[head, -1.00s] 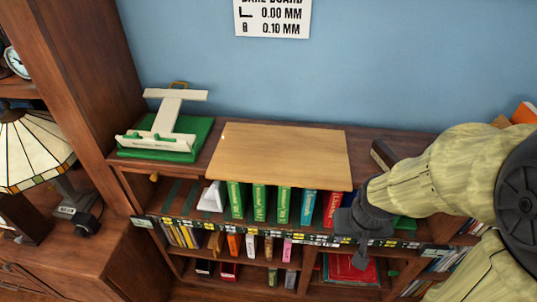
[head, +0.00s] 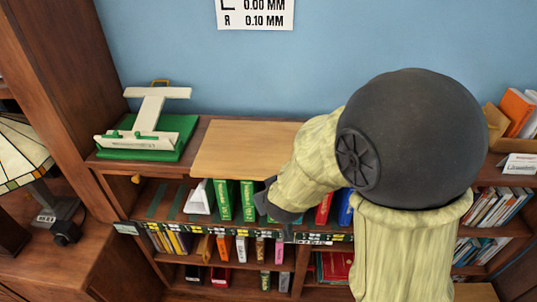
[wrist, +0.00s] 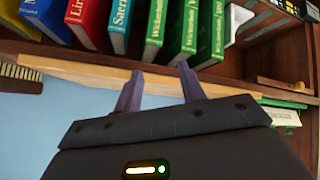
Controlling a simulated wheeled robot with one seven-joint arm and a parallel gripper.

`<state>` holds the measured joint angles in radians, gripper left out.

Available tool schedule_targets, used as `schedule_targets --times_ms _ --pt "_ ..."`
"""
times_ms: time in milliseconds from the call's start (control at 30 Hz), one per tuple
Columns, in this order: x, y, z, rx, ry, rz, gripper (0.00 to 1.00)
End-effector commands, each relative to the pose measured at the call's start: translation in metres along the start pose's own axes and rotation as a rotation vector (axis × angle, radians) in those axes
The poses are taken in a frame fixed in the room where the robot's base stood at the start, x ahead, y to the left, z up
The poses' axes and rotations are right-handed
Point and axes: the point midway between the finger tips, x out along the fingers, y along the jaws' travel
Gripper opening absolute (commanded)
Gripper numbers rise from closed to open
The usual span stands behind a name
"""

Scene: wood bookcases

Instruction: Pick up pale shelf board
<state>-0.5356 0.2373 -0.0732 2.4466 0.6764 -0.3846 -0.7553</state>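The pale shelf board (head: 240,148) lies flat on top of the low bookcase, its front edge jutting over the book row. My arm covers its right part in the head view. In the wrist view its long thin edge (wrist: 85,72) runs across behind my fingers. My gripper (wrist: 160,72) is open, its two dark fingers apart with nothing clearly held between them. The fingertips overlap the board's edge in that view; I cannot tell whether they touch it. In the head view my gripper (head: 280,210) is at the board's front side, over the books, its fingertips unclear.
Green books (head: 235,199) and a white wedge-shaped object (head: 200,198) stand just below the board. A green-based stand (head: 150,135) is left of it. A tall wooden bookcase side (head: 70,90) rises at the left. A lamp (head: 20,160) stands beyond. Blue wall is behind.

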Motion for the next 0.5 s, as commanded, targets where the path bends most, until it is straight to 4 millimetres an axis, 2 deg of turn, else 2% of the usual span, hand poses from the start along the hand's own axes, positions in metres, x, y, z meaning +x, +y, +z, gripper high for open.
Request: schedule_targets --times_ms 33,233,367,500 --pt "0.010 -0.015 -0.002 -0.053 0.031 0.030 0.40" --pt "0.023 -0.044 -0.015 -0.249 0.119 0.217 0.40" --pt "0.022 -0.065 -0.014 -0.394 0.138 0.370 0.40" --pt "0.010 -0.088 -0.005 -0.573 0.122 0.569 0.40"
